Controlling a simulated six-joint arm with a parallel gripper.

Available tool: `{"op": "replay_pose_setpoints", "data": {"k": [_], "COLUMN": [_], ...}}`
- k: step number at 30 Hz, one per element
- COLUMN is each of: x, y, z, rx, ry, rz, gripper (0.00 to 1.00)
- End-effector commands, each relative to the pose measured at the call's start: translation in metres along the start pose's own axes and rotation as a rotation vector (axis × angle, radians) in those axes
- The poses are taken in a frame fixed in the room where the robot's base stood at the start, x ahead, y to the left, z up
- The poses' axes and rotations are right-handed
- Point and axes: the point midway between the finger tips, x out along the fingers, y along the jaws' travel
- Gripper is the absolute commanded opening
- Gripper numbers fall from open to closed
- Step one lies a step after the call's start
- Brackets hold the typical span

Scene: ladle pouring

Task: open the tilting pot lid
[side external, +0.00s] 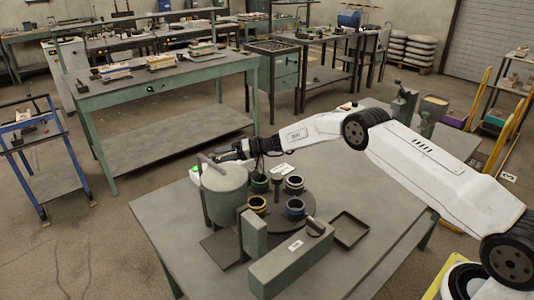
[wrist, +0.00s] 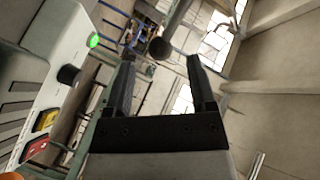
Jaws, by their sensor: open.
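The tilting pot (side external: 224,198) is a grey-green cylinder at the left of the turntable in the side view. Its lid (side external: 222,174) looks closed, with a grey bar handle (side external: 212,163) slanting across the top. My gripper (side external: 222,155) is just behind the lid, close to the handle; contact cannot be told there. In the wrist view my gripper (wrist: 160,62) has its two dark fingers wide apart. A dark round bar end (wrist: 159,47), probably the handle, shows between and just beyond the fingertips. Nothing is clamped.
A long green box (side external: 290,264) and an empty tray (side external: 349,230) are in front. A control box (wrist: 35,85) with a green light fills the wrist view's left.

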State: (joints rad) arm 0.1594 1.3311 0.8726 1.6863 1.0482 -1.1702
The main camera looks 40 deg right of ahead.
Motion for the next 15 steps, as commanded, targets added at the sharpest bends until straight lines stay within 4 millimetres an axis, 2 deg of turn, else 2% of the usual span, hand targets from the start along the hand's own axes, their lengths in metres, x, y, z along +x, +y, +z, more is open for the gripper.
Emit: {"op": "replay_pose_setpoints", "data": {"k": [6,15], "x": [0.021,0.038], "y": [0.0,0.0], "z": [0.001,0.001], "rx": [0.0,0.0], "ry": [-0.001,-0.001], "rz": [0.0,0.001], "gripper": [0.72,0.72]}}
